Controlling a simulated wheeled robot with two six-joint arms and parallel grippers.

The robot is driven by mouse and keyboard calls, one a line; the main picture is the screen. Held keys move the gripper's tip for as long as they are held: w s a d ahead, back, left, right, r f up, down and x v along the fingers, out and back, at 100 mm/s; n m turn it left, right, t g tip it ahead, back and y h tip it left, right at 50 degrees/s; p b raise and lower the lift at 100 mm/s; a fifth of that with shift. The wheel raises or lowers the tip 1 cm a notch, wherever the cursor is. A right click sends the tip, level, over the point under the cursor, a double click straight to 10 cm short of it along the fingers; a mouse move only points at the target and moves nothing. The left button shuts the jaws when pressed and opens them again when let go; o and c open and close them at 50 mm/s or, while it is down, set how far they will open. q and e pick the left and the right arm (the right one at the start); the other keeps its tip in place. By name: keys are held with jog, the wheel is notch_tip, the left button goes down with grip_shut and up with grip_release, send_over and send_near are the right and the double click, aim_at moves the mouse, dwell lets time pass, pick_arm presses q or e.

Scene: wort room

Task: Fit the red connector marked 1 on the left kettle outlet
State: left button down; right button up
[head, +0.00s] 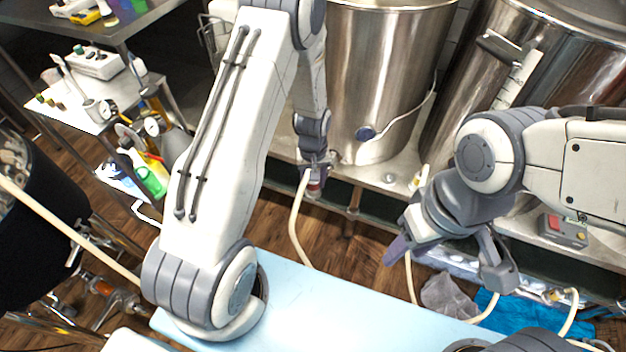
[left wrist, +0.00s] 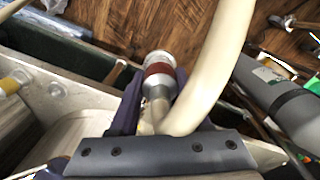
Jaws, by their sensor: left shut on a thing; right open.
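My left gripper (head: 316,180) is shut on the red connector (head: 314,187), in front of the left kettle (head: 385,75) and below its body. In the left wrist view the connector (left wrist: 158,72) shows a red band and a metal end, between the dark fingers of my gripper (left wrist: 160,108). A cream hose (head: 296,228) hangs from it. The mark 1 cannot be read. The left kettle's outlet cannot be made out; my left arm covers part of that area. My right gripper (head: 446,266) is open and empty, low at the right, above the floor-side clutter.
A second steel kettle (head: 545,65) stands at the right. A grey cloth (head: 448,298) and a blue cloth (head: 512,322) lie below my right gripper, with more cream hoses nearby. A shelf cart (head: 85,118) with bottles stands at the left. A light-blue surface (head: 320,310) is in front.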

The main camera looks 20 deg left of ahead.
pick_arm(q)
jog(key=shift+c, duration=1.4)
grip_release()
